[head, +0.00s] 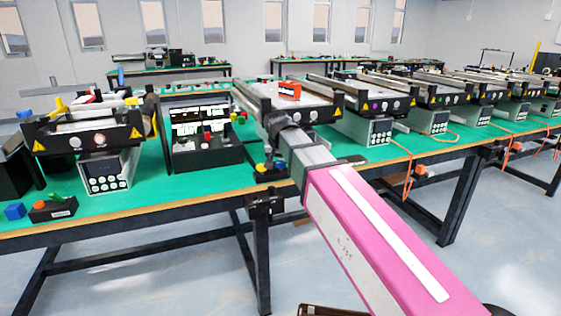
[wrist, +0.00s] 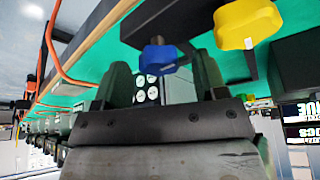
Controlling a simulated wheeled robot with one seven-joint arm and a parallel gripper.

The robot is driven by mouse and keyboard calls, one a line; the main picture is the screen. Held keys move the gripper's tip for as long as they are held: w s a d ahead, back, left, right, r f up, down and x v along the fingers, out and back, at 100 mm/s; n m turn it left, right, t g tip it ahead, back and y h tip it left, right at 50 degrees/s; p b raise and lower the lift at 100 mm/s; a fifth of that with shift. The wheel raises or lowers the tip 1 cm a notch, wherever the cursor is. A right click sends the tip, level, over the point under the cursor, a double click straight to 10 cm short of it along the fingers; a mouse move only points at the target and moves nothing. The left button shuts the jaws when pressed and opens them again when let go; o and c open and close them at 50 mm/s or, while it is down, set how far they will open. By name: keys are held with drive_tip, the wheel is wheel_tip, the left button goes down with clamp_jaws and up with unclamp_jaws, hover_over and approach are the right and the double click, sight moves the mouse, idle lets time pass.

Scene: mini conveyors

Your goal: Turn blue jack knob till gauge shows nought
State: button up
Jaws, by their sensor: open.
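The blue knob (wrist: 158,58) shows in the wrist view, mounted on a dark stem. My gripper (wrist: 160,68) is open, with one finger on each side of the knob in the picture; I cannot tell whether either finger touches it. In the head view a small blue knob (head: 260,167) shows low by the table edge, below the end of my arm. My fingers are mostly hidden there by my own arm. I cannot make out a gauge or its reading in either view.
A larger yellow knob (wrist: 249,24) is close to my right finger in the wrist view. A mini conveyor (head: 325,112) carries an orange-red box (head: 289,90). A black console (head: 208,152) with a lit screen stands to the left on the green table (head: 150,190).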

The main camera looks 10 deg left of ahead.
drive_tip(key=c, duration=0.9)
drive_tip(key=shift+c, duration=0.2)
drive_tip(key=shift+n, duration=0.3)
drive_tip(key=n+y, duration=0.1)
drive_tip(key=n, duration=0.3)
drive_tip(key=shift+g+y, duration=0.3)
drive_tip(key=shift+y, duration=0.1)
drive_tip(key=o, duration=0.9)
drive_tip(key=shift+o, duration=0.2)
drive_tip(key=shift+d, duration=0.1)
